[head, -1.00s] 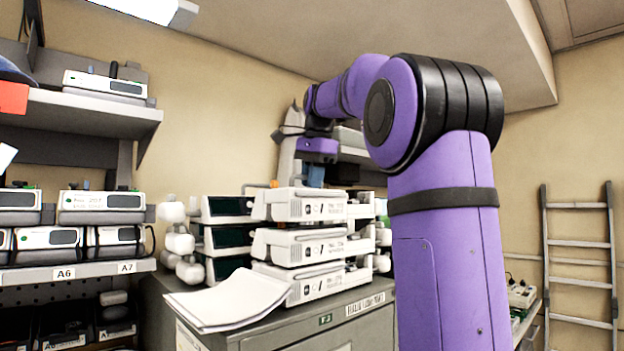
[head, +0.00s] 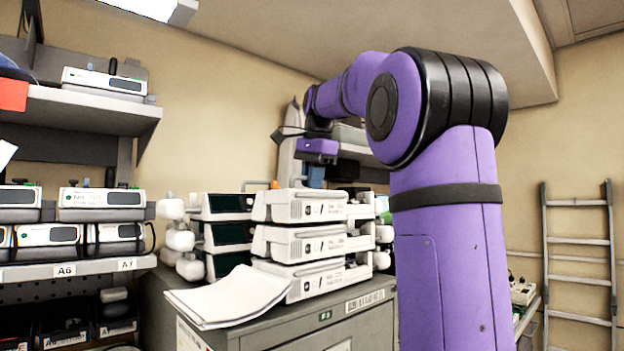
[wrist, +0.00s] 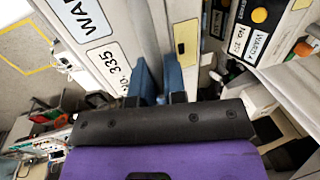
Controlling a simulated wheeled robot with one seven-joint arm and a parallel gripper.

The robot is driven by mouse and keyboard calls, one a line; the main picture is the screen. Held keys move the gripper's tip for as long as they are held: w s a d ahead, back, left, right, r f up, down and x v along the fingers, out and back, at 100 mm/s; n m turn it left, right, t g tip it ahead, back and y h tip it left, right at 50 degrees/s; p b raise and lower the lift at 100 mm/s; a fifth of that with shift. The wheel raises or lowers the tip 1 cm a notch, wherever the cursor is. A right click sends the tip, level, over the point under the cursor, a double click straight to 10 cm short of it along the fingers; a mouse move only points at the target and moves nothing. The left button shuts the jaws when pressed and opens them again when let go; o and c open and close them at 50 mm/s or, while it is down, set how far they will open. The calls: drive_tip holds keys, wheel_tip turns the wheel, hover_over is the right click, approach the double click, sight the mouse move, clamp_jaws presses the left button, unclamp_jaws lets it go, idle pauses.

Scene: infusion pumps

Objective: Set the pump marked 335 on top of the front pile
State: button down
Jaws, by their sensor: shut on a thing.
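The pump marked 335 (wrist: 100,40) fills the upper left of the wrist view, white with a "NO. 335" label. My gripper (wrist: 160,88) is shut on it, with blue fingers at the pump's edge. In the head view my gripper (head: 316,172) is small and far off, above and behind the piles. A pale upright shape (head: 287,150) is beside it; I cannot tell whether this is the held pump. The nearer pile (head: 300,243) is three white pumps on a grey cabinet (head: 270,338). Another pile (head: 225,237), with dark screens, stands left of it.
Loose papers (head: 228,298) lie on the cabinet before the piles. A shelf unit (head: 90,272) with pumps stands at the left. A ladder (head: 580,255) leans at the right. Another labelled pump (wrist: 262,30) is close at the right in the wrist view.

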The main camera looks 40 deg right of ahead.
drive_tip(key=c, duration=1.1)
unclamp_jaws()
wheel_tip(320, 180, up, 10)
drive_tip(key=s, duration=0.2)
drive_tip(key=shift+r, duration=0.25)
drive_tip(key=shift+s+a, duration=0.1)
